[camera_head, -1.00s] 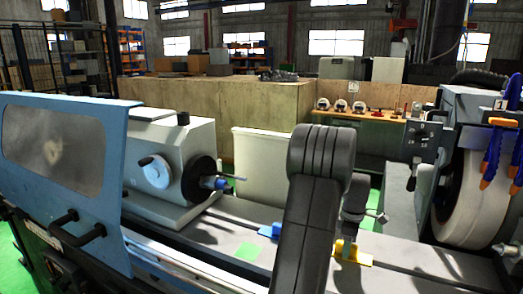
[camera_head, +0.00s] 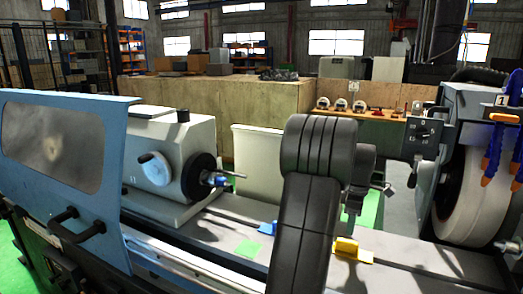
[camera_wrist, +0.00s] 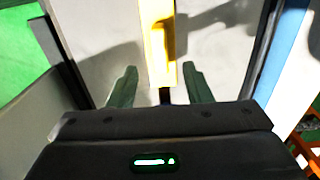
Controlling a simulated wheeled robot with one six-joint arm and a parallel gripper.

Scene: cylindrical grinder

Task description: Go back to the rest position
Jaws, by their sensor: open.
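My gripper (camera_wrist: 162,88) is open in the wrist view, with its two dark green fingers apart and nothing between their tips. A yellow block (camera_wrist: 159,45) lies beyond the fingers, lined up with the gap. In the head view the yellow block (camera_head: 350,250) sits on the grey machine table (camera_head: 405,262). My dark arm stands in front of the table there and hides most of the gripper, which is above the yellow block and apart from it.
The grinding wheel (camera_head: 465,200) with blue hoses (camera_head: 497,150) is at right.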

